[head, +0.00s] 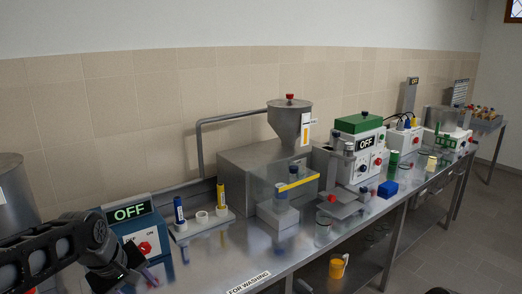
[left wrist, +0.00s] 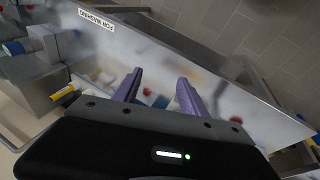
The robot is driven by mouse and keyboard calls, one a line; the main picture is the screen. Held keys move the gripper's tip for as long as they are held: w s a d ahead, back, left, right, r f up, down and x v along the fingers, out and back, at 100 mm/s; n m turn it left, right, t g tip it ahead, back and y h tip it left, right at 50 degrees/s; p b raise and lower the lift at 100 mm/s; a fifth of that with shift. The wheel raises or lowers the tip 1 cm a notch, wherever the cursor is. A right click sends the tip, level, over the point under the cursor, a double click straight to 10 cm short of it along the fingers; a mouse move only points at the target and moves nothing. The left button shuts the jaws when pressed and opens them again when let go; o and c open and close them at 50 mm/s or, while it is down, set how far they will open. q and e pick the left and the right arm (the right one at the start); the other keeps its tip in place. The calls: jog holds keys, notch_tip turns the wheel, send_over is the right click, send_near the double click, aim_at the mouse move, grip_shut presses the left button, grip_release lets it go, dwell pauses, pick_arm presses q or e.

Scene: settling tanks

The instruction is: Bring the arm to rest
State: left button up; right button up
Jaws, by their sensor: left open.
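My left arm comes in from the left edge of the head view, and its gripper (head: 148,275) is low at the bottom left, in front of the blue box with the OFF sign (head: 130,212). In the left wrist view the two purple fingers of the left gripper (left wrist: 158,90) stand apart with nothing held between them. Below them is the shiny steel bench top (left wrist: 220,85). Whether the fingertips touch anything is hard to tell, but they look clear of the bench. My right gripper does not show.
A white rack (head: 205,226) with blue and yellow tubes stands beside the blue box. The steel hopper machine (head: 290,125) and green-topped box (head: 358,125) stand farther right. The bench near the FOR WASHING label (head: 249,282) is clear. A yellow mug (head: 337,268) sits on the lower shelf.

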pick_arm(q)
jog(key=s+d+f+m+h, duration=0.1)
jog(key=d+f+m, duration=0.1)
jog(key=d+f, duration=0.5)
jog(key=d+f+m+t+h, duration=0.1)
jog(key=d+f+m, duration=0.1)
jog(key=f, duration=0.9)
jog(key=s+d+f+m, duration=0.1)
jog(key=d+f+m, duration=0.1)
jog(key=d+f, duration=0.45)
jog(key=s+d+f+g, duration=0.2)
jog(key=s+f, duration=0.6)
jog(key=s, duration=0.3)
jog(key=s+d+f+m+g+h+b, duration=0.1)
jog(key=s+d+f+g, duration=0.1)
jog(key=s+f, duration=0.7)
jog(key=s+d, duration=0.1)
jog(key=s, duration=0.2)
jog(key=shift+f+g+b, duration=0.25)
jog(key=shift+g+b, duration=0.05)
jog(key=shift+g, duration=0.1)
jog(key=shift+c, duration=0.2)
